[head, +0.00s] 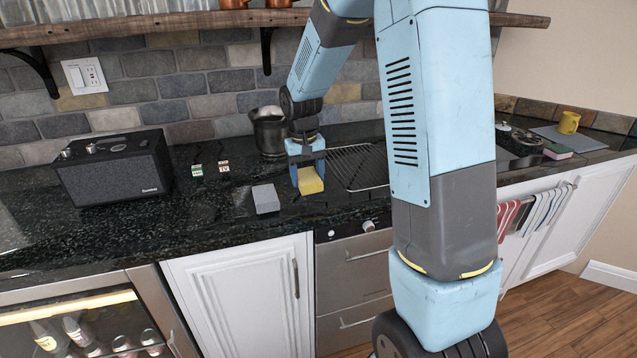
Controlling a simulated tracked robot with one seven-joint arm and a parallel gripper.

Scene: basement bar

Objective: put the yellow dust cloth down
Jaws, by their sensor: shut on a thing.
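The yellow dust cloth (310,181) is a small folded block near the front edge of the dark countertop. My gripper (307,172) points down from above and is shut on it. I cannot tell whether the underside of the cloth touches the counter or hangs a little above it.
A grey block (266,199) lies just left of the cloth. A metal pitcher (269,132) stands behind, and a wire rack (358,168) lies to the right. A black speaker (115,166) stands at left. Bare dark counter (205,210) lies left of the grey block.

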